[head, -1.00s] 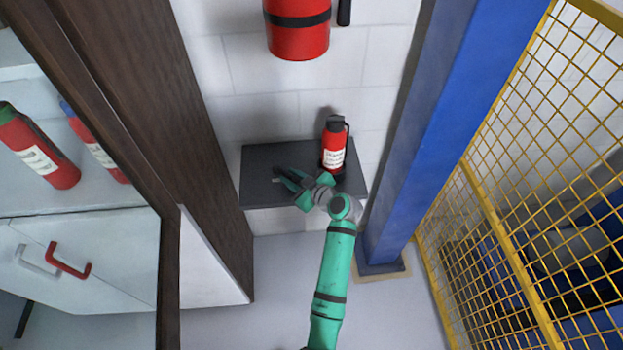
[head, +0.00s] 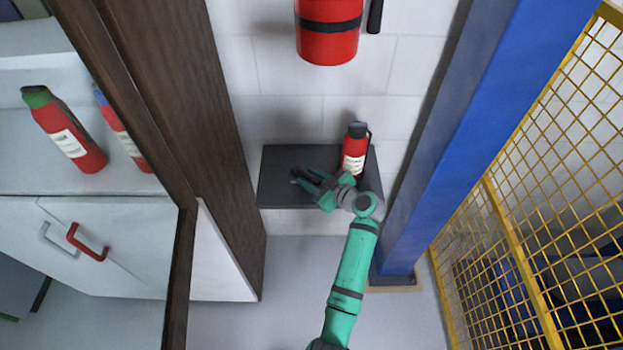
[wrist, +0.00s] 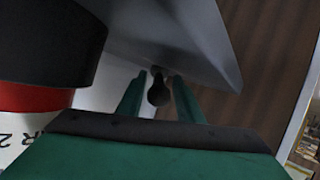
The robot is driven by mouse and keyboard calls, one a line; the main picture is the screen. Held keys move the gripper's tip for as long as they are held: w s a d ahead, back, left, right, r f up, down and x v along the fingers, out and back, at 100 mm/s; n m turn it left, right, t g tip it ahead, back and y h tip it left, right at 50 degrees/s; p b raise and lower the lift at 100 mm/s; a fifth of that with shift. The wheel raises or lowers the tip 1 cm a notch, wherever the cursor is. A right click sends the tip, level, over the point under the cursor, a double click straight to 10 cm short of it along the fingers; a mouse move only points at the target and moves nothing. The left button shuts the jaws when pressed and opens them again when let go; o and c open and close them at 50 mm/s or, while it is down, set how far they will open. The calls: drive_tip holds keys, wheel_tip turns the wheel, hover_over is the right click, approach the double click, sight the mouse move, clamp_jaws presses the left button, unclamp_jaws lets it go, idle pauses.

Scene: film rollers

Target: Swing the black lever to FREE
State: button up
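My gripper (head: 309,180) is low over the dark grey shelf (head: 283,162), left of a small red extinguisher (head: 354,153), with its two green fingers apart. In the wrist view, a small dark rounded knob (wrist: 158,92) shows between the fingers, under a grey surface; it may be the end of the black lever. A narrow gap seems to lie on each side of it, and I see no clear contact. The rest of the lever and any FREE marking cannot be made out.
The small extinguisher stands close beside my gripper; its dark and red body (wrist: 40,45) fills the wrist view's left. A larger extinguisher (head: 327,35) hangs above. A brown cabinet side (head: 170,130) is left, a blue post (head: 455,140) and yellow mesh fence (head: 515,270) right.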

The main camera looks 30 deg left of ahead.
drive_tip(key=shift+d, duration=0.2)
drive_tip(key=v, duration=1)
drive_tip(key=shift+s+d+r, duration=0.15)
drive_tip(key=shift+d, duration=0.1)
